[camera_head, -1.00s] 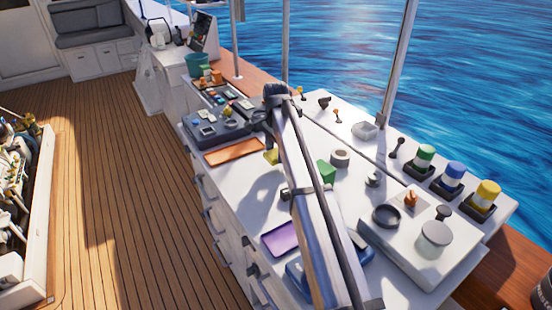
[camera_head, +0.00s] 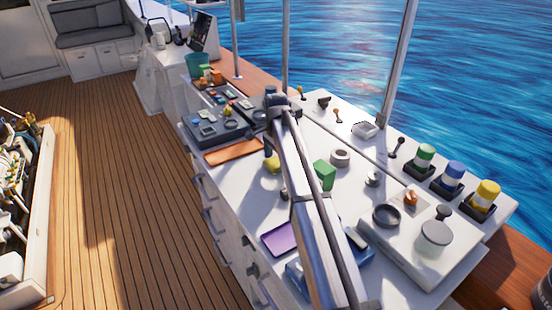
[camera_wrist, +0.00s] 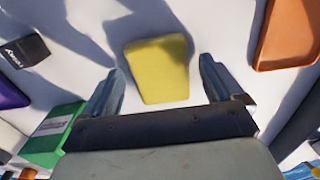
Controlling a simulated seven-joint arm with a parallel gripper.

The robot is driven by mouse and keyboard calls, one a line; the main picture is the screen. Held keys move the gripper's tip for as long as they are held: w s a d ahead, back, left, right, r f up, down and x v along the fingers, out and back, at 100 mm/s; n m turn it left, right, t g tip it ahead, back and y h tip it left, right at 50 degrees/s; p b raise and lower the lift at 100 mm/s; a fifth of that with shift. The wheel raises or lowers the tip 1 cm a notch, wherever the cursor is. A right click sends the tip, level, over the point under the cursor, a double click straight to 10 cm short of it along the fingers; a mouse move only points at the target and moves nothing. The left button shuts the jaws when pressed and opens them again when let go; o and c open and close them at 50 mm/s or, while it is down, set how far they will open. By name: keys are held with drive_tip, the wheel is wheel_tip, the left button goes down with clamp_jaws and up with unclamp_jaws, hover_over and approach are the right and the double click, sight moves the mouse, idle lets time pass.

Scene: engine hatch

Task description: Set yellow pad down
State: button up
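The yellow pad (camera_wrist: 157,70) lies on the white countertop (camera_wrist: 225,25) in the wrist view, between my gripper's two fingers. A gap shows on each side of it, so neither finger touches it. My gripper (camera_wrist: 162,64) is open. In the head view the yellow pad (camera_head: 272,166) is a small patch beside my arm, between the orange tray and the green block. My arm partly hides my gripper there, and the fingers are too small to make out.
The orange tray (camera_head: 233,152) and purple tray (camera_head: 282,239) lie along the counter's front edge. A green block (camera_head: 324,175) and a grey round part (camera_head: 340,158) stand right of the pad. A dark box (camera_wrist: 25,50) is near the purple tray. Bare counter surrounds the pad.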

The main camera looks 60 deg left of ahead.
sight(276, 161)
wheel_tip(276, 161, up, 12)
drive_tip(key=shift+r, duration=0.15)
idle(0.7)
